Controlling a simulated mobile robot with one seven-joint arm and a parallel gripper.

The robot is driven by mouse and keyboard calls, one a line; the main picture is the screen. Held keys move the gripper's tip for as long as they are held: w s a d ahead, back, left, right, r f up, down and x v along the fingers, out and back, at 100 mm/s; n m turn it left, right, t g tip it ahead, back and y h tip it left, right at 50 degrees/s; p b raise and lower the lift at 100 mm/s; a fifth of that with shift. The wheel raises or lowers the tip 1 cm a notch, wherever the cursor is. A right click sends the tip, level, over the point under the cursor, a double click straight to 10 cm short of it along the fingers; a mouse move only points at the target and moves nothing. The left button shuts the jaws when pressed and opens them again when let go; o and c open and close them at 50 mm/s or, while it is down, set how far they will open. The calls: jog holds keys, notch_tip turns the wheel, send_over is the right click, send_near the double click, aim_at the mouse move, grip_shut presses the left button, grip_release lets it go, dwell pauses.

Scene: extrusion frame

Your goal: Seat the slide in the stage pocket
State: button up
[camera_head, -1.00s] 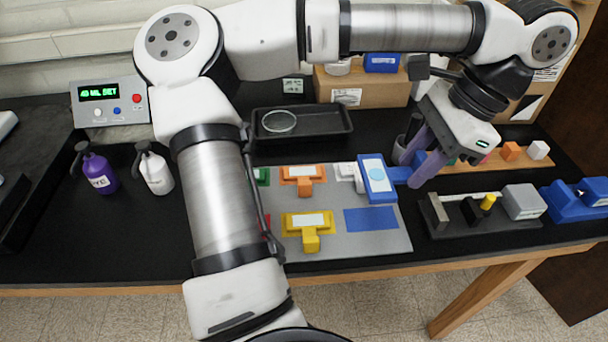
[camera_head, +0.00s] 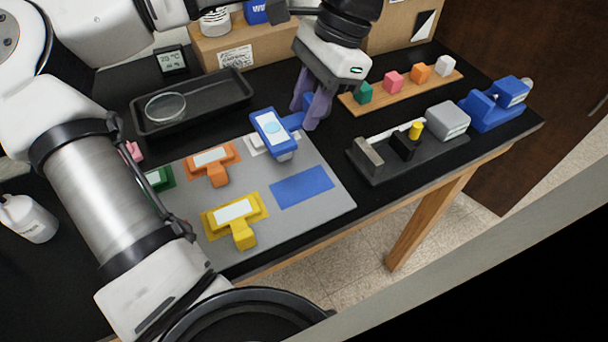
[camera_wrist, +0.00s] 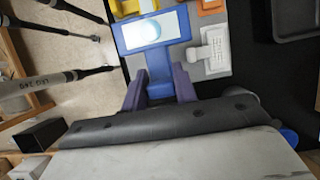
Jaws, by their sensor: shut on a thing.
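The slide (camera_head: 269,127) is a blue plate with a white window, a pale blue disc and a blue handle. It also shows in the wrist view (camera_wrist: 152,31). My gripper (camera_head: 306,112) is shut on its handle, with purple fingers on both sides in the wrist view (camera_wrist: 159,88). The slide is over the grey mat's back right part, partly covering a white piece (camera_head: 258,144). A black fixture (camera_head: 402,172), with grey end blocks and a yellow knob, stands to the right of the mat, apart from the slide. I cannot tell which part is the stage pocket.
The grey mat (camera_head: 318,212) has an empty blue patch (camera_head: 302,187), and orange (camera_head: 211,164) and yellow (camera_head: 235,215) pieces. A black tray (camera_head: 205,112) lies behind left. A wooden strip (camera_head: 400,93) with coloured cubes and a blue device (camera_head: 495,104) stand right.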

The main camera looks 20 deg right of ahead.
notch_tip(320, 180, down, 10)
jog(key=shift+r+b, duration=0.2)
jog(key=shift+b, duration=1.05)
jog(key=shift+f, duration=2.4)
jog(key=shift+f, duration=0.15)
jog(key=shift+f, duration=0.1)
jog(key=o, duration=1)
jog(key=shift+o, duration=0.2)
